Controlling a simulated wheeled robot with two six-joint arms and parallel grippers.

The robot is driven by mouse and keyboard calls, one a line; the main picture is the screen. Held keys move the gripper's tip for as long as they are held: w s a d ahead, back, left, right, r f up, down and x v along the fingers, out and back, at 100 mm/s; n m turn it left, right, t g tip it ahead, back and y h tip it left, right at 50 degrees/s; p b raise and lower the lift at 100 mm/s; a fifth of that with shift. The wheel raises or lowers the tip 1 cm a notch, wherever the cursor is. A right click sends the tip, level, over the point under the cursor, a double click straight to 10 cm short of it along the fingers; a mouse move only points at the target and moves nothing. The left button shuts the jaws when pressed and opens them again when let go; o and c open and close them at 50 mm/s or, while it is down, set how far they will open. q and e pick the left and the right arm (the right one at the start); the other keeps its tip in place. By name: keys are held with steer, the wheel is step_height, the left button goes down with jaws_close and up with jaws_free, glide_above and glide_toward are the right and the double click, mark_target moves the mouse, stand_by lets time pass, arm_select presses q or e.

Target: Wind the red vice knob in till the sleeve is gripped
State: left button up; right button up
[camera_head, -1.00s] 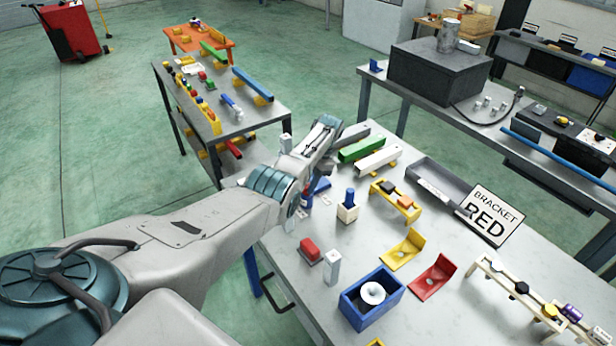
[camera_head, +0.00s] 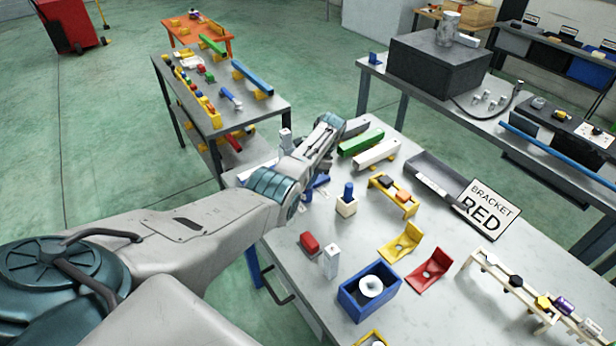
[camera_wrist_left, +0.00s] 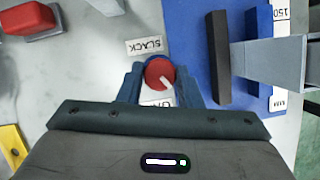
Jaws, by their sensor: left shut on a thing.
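The red vice knob (camera_wrist_left: 160,73) is in the left wrist view, with a white pointer mark on its lower right. My left gripper (camera_wrist_left: 160,82) is shut on it, one blue-grey finger on each side. A "SLACK" label (camera_wrist_left: 144,46) lies above the knob; another label below is mostly hidden. To the right is the blue vice base (camera_wrist_left: 190,30) with a dark upright jaw (camera_wrist_left: 218,57). A grey bar-like piece (camera_wrist_left: 280,56) runs right from near that jaw; I cannot tell if it is the sleeve. In the head view my left arm hides most of the vice. My right gripper is not in view.
On the same table, a red block (camera_head: 309,243), a light upright post (camera_head: 331,262) and a blue box (camera_head: 357,308) stand near the arm. Green (camera_head: 360,142) and white (camera_head: 376,154) bars lie beyond the wrist. A "BRACKET RED" sign (camera_head: 488,208) stands farther right.

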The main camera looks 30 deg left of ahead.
arm_select(q)
steer(key=o, duration=1)
steer(key=shift+b+v, duration=1.95)
steer(key=shift+v, duration=3.5)
